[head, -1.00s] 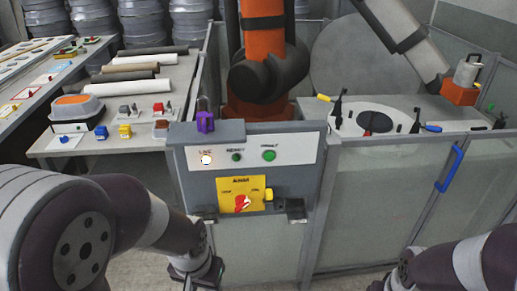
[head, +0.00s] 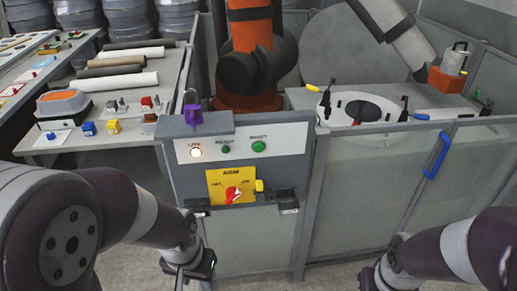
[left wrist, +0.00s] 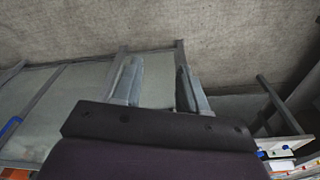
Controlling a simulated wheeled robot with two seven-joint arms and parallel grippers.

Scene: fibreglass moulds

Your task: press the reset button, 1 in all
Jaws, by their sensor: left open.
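The control panel (head: 200,178) stands ahead of me in the head view. On its white strip are a lit white lamp (head: 196,153), a small dark green button or lamp (head: 226,149) and a larger green button (head: 259,147) whose blurred label seems to read RESET. Below is a yellow plate with a red rotary switch (head: 233,194). My left gripper (head: 192,276) is low in front of the panel, below the buttons and apart from them. In the left wrist view its two fingers (left wrist: 157,68) are apart and empty. My right gripper is at most an edge at the bottom (head: 370,280).
A purple padlock (head: 193,114) sits on top of the panel. A fenced cell with a blue handle (head: 437,155) and an orange robot arm (head: 250,40) lies behind. A table with rolls and small blocks (head: 90,103) is at left. Space before the panel is clear.

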